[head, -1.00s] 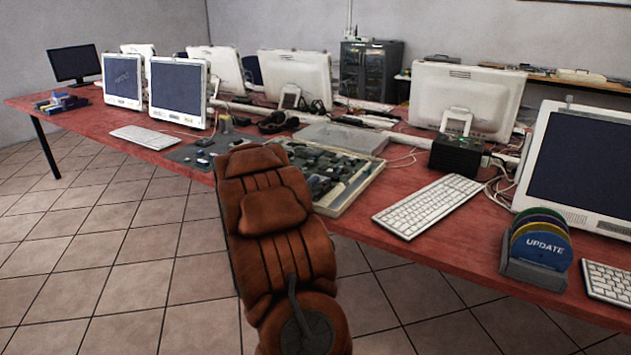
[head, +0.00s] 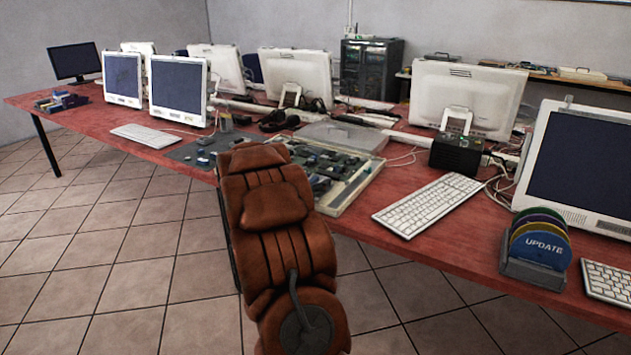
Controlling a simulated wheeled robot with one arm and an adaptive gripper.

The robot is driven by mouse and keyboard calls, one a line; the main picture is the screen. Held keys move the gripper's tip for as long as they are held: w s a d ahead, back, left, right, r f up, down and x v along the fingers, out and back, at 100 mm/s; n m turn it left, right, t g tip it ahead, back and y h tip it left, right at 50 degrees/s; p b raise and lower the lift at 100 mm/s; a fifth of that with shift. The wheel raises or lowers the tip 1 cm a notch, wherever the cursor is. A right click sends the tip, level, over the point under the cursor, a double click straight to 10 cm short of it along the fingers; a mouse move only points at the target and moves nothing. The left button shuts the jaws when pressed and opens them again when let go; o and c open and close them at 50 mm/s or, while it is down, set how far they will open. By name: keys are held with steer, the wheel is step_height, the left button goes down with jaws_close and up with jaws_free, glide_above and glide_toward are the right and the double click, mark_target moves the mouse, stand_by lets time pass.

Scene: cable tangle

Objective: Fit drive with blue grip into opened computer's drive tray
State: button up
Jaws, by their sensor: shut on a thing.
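The opened computer (head: 376,172) lies flat on the red desk in the middle of the head view. Its shallow pale case is full of dark boards and small parts. My arm covers its left part. I cannot pick out the drive tray among the parts. I cannot make out the drive with the blue grip either. My brown padded arm reaches up from the bottom over the desk's front edge, and my gripper is hidden behind it.
A grey mat (head: 180,153) with small parts lies left of the case, and a flat pale cover (head: 340,136) behind it. Keyboards (head: 428,204), a black box (head: 456,155), a disc rack (head: 535,270) and monitors (head: 468,95) crowd the desk. Cables run behind. The tiled floor in front is clear.

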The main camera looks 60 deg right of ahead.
steer(key=shift+s+a+f, duration=0.1)
steer(key=shift+f, duration=0.5)
steer(key=shift+s+a+f, duration=0.1)
steer(key=shift+f, duration=0.45)
steer(key=o, duration=1.3)
steer(key=shift+f, duration=0.25)
steer(key=shift+c, duration=0.2)
steer(key=shift+a+f+y, duration=0.1)
steer(key=shift+f+y, duration=0.05)
steer(key=shift+y, duration=0.15)
steer(key=shift+a+f, duration=0.1)
steer(key=shift+w+a, duration=0.1)
steer(key=shift+a, duration=0.35)
steer(key=v, duration=0.3)
steer(key=r+v, duration=0.1)
steer(key=v, duration=0.3)
steer(key=r+v, duration=0.1)
steer(key=v, duration=0.3)
steer(key=shift+d+r, duration=0.25)
steer(key=shift+d, duration=0.15)
